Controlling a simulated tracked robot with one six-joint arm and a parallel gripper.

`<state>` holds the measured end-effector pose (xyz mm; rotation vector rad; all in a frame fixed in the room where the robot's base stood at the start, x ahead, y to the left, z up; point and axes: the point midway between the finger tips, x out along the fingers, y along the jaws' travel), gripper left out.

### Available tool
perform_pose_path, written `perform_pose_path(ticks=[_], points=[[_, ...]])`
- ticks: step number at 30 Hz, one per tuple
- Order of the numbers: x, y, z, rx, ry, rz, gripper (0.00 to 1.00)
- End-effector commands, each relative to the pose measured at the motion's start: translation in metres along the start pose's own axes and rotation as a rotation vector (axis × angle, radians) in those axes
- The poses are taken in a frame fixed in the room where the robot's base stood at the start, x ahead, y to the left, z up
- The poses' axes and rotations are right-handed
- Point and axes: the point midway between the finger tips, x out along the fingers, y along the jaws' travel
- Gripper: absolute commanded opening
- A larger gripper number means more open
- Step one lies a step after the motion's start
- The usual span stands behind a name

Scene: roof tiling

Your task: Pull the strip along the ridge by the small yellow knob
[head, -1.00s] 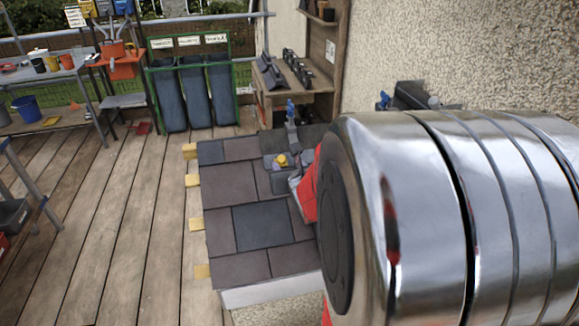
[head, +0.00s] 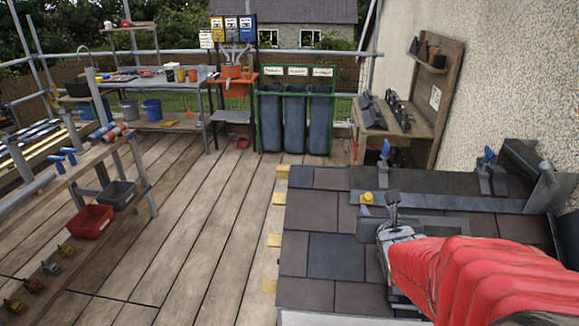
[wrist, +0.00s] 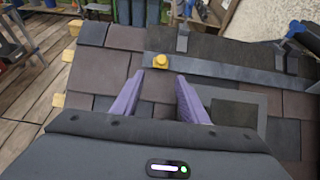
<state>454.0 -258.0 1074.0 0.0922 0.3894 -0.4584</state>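The small yellow knob (head: 367,198) stands on the left end of a long grey strip (head: 445,203) that runs across the upper part of the slate roof. In the wrist view the knob (wrist: 160,60) shows just beyond the fingertips, roughly centred between them, with the strip (wrist: 235,72) stretching right from it. My gripper (wrist: 159,75) is open, its two purple fingers apart with nothing between them. In the head view my gripper (head: 372,212) is just below and right of the knob. My wrist partly hides the fingers there, and contact cannot be told.
Dark clamps with blue handles (head: 487,170) stand on the ridge to the right. Slate tiles (head: 337,255) cover the roof, with yellow batten ends (head: 275,240) sticking out at left. A rack with a red bin (head: 90,222) stands farther left. The plank deck (head: 190,220) between is clear.

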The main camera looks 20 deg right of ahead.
Motion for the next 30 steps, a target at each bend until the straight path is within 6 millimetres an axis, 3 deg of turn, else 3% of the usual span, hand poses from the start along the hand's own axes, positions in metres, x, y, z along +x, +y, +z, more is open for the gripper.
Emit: perform_pose_path(ticks=[5,14,21,30], points=[[0.009,0.002,-0.006,0.000,0.018,0.007,0.40],[0.038,0.025,0.040,-0.224,-0.041,0.099,0.40],[0.055,0.056,0.084,-0.521,-0.130,0.212,0.40],[0.065,0.096,0.120,-0.914,-0.233,0.352,0.40]])
